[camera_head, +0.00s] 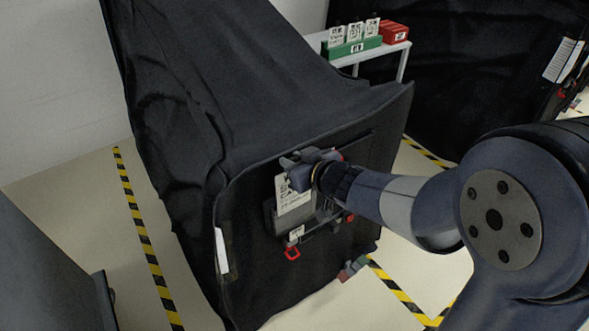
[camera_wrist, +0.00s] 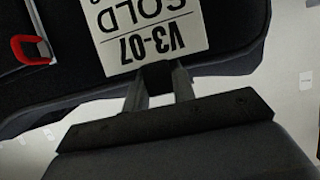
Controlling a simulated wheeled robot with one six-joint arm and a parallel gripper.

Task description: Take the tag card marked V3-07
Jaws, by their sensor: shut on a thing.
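My gripper (camera_wrist: 158,72) is shut on the card's edge near the V3-07 print. In the head view my gripper (camera_head: 305,168) is at the card's top edge. The card's lower end overlaps a dark holder on the cart; I cannot tell whether it is still inside it.
A red loop (camera_head: 292,254) hangs below the card. A white table (camera_head: 400,62) at the back bears a green rack (camera_head: 352,48) with several cards and a red box (camera_head: 395,33). Another black-covered cart (camera_head: 470,60) stands behind. Yellow-black tape (camera_head: 145,230) marks the floor.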

